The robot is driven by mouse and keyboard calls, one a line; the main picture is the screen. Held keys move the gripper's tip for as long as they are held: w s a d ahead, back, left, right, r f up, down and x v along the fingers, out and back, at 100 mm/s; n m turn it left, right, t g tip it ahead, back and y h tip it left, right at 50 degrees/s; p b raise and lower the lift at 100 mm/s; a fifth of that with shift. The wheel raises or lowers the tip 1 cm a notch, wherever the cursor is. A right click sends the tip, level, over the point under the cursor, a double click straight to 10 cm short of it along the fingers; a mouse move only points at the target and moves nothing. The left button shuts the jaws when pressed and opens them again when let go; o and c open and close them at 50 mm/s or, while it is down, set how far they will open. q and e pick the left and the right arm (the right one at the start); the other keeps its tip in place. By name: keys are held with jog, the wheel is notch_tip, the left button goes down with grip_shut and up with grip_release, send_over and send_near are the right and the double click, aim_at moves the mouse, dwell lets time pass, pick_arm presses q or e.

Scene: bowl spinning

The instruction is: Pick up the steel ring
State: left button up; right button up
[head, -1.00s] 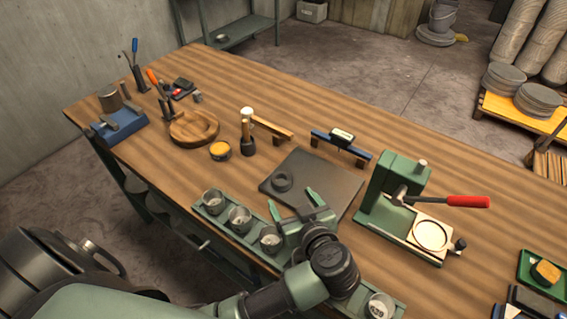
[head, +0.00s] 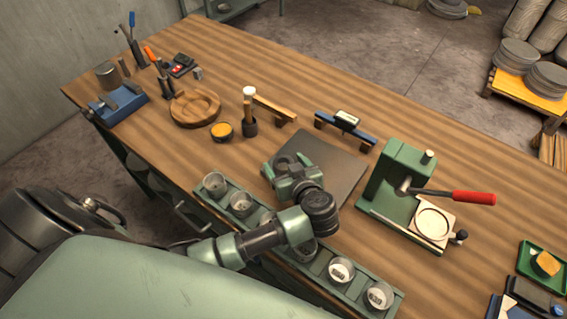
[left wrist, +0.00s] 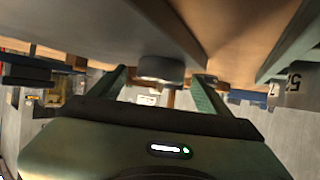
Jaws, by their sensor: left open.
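The steel ring (left wrist: 161,66) is a dark grey ring. In the left wrist view it rests against the slate-grey plate (left wrist: 150,33), between the two green fingers near their tips. In the head view the ring is hidden by my left gripper (head: 283,166), which is low over the left part of the dark plate (head: 343,178). My left gripper is open, with a finger on either side of the ring. I cannot tell whether the fingers touch it. My right gripper does not show.
A green rack (head: 330,287) with several cups lies along the front edge beneath my left arm. A green press (head: 401,180) with a red handle stands right of the plate. A blue spirit level (head: 346,128) lies behind it. A wooden round dish (head: 195,107) is at the left.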

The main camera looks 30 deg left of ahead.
pick_arm(q)
jog(key=c, duration=1)
grip_shut()
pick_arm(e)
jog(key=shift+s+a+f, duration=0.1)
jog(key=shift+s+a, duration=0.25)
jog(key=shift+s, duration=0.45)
pick_arm(q)
jog(key=shift+r, duration=0.15)
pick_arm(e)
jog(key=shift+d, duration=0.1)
